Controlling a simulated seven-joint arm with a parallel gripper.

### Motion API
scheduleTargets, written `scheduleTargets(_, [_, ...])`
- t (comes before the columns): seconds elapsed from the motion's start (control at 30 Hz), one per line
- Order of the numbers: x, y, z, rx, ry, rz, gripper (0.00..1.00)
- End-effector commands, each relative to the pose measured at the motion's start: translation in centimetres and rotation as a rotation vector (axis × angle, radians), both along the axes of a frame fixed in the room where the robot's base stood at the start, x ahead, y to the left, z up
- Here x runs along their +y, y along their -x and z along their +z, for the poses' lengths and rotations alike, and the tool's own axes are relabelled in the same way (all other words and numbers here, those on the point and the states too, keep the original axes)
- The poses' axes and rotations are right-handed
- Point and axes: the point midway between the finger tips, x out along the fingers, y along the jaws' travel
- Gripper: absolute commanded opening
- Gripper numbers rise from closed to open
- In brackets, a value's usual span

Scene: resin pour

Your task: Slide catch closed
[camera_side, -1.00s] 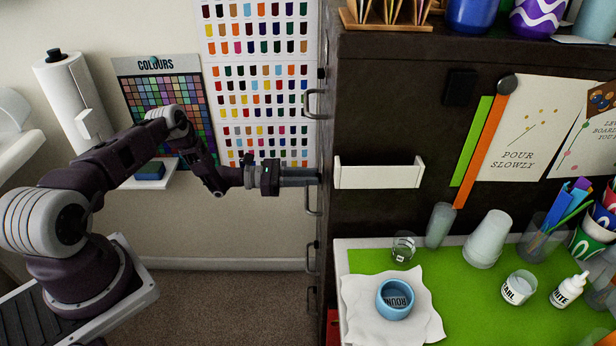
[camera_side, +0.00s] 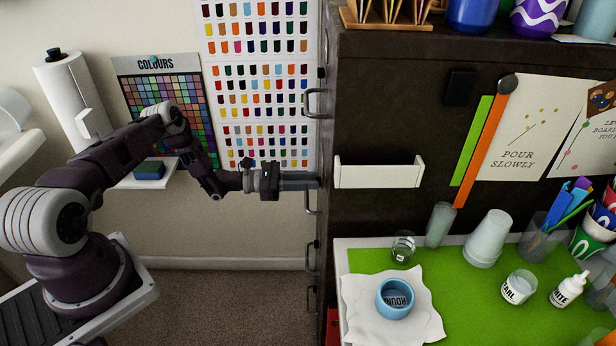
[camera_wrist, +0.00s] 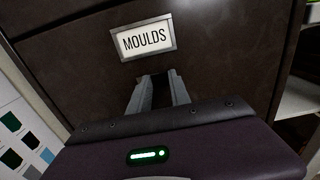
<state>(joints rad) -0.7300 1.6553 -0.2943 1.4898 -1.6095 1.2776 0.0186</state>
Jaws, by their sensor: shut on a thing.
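My gripper (camera_side: 316,182) reaches level to the drawer side of the dark cabinet (camera_side: 390,120). In the wrist view its two grey fingers (camera_wrist: 160,84) point at a dark front just below a framed label reading MOULDS (camera_wrist: 145,39). The fingers are shut on a small dark part between them, which I take to be the catch; its shape is mostly hidden. In the side view the fingertips meet the cabinet's edge, and the catch itself cannot be made out.
Metal handles (camera_side: 313,103) stick out along the cabinet's left edge, above and below my gripper. A white ledge (camera_side: 378,174) is fixed to the cabinet's near face. A green-topped bench (camera_side: 460,312) holds cups and bottles at the right. The space below my arm is clear.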

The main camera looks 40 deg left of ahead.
Motion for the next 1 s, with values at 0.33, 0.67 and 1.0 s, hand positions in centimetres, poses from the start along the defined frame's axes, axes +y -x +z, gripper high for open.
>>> scheduleTargets(0.33, [-0.5,0.3,0.0,-0.001,0.003,-0.011,0.37])
scheduleTargets(0.67, [-0.3,0.3,0.0,0.0,0.001,-0.006,0.45])
scheduleTargets(1.0, [3.9,4.4,0.0,-0.001,0.001,-0.005,0.45])
